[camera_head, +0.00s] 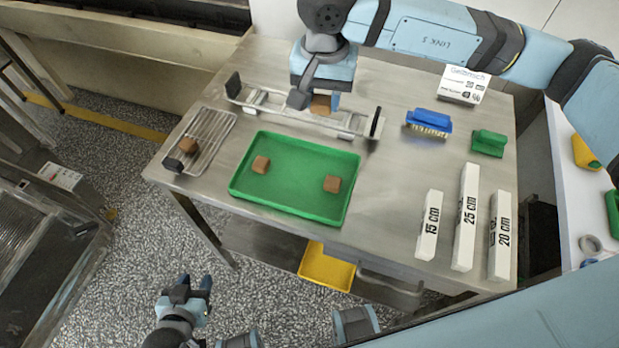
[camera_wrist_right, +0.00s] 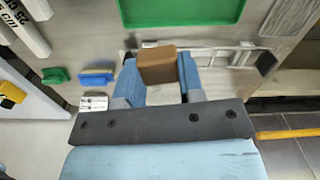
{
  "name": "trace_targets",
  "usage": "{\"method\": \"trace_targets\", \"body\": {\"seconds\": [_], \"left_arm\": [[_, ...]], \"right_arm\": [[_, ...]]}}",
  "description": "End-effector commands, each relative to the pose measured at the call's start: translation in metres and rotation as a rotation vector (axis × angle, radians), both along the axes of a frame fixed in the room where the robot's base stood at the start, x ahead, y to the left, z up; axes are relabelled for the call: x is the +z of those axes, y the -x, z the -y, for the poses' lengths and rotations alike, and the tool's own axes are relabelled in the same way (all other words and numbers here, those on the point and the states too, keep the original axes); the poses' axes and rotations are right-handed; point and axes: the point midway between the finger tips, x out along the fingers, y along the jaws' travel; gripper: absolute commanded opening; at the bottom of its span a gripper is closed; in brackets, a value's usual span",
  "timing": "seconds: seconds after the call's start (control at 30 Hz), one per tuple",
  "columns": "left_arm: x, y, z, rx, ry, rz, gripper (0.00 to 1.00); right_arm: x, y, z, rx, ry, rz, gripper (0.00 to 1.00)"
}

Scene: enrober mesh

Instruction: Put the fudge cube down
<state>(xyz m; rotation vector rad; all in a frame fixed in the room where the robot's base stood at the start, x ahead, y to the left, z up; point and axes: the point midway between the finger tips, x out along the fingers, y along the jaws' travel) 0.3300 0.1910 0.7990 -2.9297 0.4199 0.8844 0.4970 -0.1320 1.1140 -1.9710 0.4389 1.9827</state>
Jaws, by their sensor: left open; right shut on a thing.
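My right gripper (camera_head: 322,90) is shut on a brown fudge cube (camera_head: 321,104), which also shows between its blue fingers in the right wrist view (camera_wrist_right: 157,64). In the head view they are over the long metal frame (camera_head: 351,127) at the back of the steel table; I cannot tell whether the cube touches it. Two more fudge cubes (camera_head: 261,165) (camera_head: 332,184) lie in the green tray (camera_head: 291,199). Another cube (camera_head: 188,145) sits on the small wire rack (camera_head: 211,132) at the left. My left gripper (camera_head: 192,284) is open and empty, low in front of the table.
Three white length bars (camera_head: 466,216) lie at the front right. A yellow bin (camera_head: 327,267) is below the table.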

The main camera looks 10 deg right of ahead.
Motion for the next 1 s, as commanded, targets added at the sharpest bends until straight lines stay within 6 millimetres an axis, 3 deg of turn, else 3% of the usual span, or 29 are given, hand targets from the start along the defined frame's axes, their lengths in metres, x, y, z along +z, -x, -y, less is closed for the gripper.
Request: {"method": "trace_targets", "body": {"seconds": [0.1,0.27,0.37,0.8,1.0], "left_arm": [[-0.010,0.000,-0.001,0.002,-0.002,-0.002,0.43],[-0.011,0.000,-0.003,0.002,-0.003,-0.002,0.43],[-0.008,0.000,-0.002,0.001,-0.004,-0.002,0.43],[-0.001,0.002,-0.001,-0.004,-0.009,-0.003,0.43],[0.000,0.003,-0.001,-0.004,-0.009,-0.003,0.43]], "right_arm": [[-0.003,0.009,-0.018,-0.074,0.001,0.003,0.22],[-0.007,0.015,-0.026,-0.125,0.005,0.003,0.22],[-0.024,0.016,-0.027,-0.133,0.004,0.000,0.22],[-0.136,0.016,-0.027,-0.131,0.003,0.000,0.22],[-0.157,0.015,-0.027,-0.129,0.003,0.004,0.22]]}}
